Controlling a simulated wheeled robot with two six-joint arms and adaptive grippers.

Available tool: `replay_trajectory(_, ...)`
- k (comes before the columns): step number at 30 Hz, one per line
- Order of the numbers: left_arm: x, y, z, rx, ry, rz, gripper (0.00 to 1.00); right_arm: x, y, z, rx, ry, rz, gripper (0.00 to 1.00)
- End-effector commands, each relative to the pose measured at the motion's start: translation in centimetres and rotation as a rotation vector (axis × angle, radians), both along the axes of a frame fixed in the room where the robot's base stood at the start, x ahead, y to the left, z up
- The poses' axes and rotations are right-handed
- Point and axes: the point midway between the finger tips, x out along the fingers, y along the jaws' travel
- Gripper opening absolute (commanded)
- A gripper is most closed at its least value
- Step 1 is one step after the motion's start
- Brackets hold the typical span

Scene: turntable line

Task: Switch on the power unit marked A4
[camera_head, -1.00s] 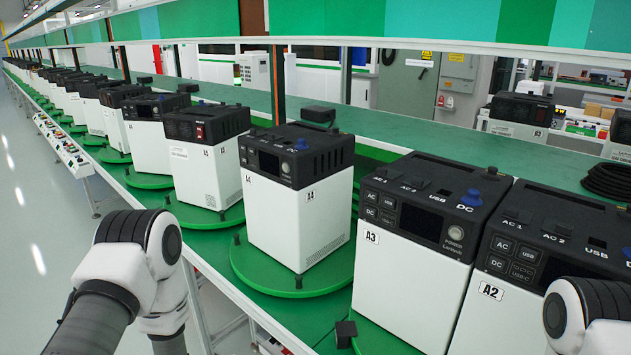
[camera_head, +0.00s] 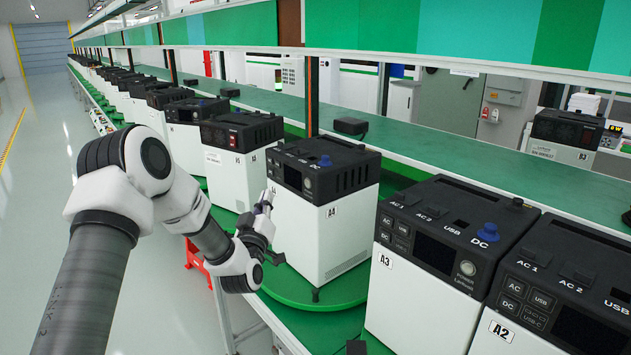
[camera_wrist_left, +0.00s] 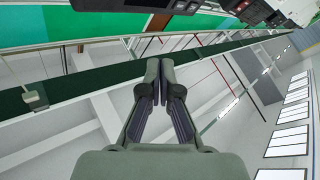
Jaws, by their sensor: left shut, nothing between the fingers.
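The power unit marked A4 (camera_head: 325,235) is a white box with a black top and front panel, upright on a green turntable (camera_head: 325,300). Its panel has a dark screen and a round button (camera_head: 307,184); a blue knob is on top. My left gripper (camera_head: 267,196) is at the left front edge of A4, below its panel; I cannot tell if it touches. In the left wrist view the left gripper (camera_wrist_left: 160,66) is shut with its fingertips together and nothing between them. A4 is not clearly seen there. My right gripper is not in view.
Power units A3 (camera_head: 410,300) and A2 (camera_head: 492,338) stand to the right. Another unit (camera_head: 232,170) and several more stand in a row to the left. A green shelf (camera_head: 450,155) runs behind. The aisle floor (camera_head: 40,180) at left is clear.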

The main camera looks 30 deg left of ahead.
Motion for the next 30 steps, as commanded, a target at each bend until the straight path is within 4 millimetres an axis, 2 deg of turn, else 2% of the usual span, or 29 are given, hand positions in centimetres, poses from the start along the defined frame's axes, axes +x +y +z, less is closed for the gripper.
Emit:
replay_trajectory(14,0.7,-0.4,0.1,0.004,-0.002,-0.003,0.00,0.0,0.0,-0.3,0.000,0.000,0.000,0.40)
replay_trajectory(26,5.8,-2.6,0.0,0.004,-0.003,-0.004,0.00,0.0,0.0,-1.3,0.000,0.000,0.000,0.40)
replay_trajectory(30,7.3,-3.2,-0.2,0.004,-0.002,-0.002,0.00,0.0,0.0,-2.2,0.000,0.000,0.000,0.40)
